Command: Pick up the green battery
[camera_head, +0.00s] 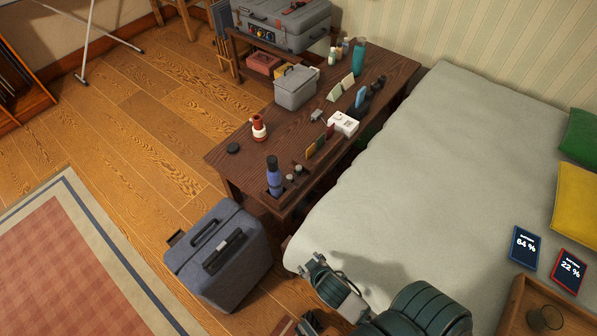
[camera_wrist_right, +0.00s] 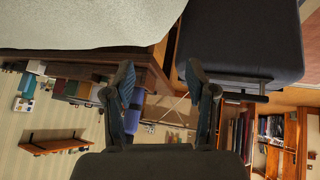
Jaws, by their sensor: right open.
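I cannot make out a thing that is clearly a green battery in either view. A pale green upright piece (camera_head: 335,92) stands on the wooden table, too small to name. My right gripper (camera_head: 314,264) is over the near edge of the bed, apart from the cards. In the right wrist view its fingers (camera_wrist_right: 160,82) are spread with nothing between them. My left gripper is not in view.
A grey suitcase (camera_head: 218,256) stands on the floor. The bed (camera_head: 430,150) is mostly clear.

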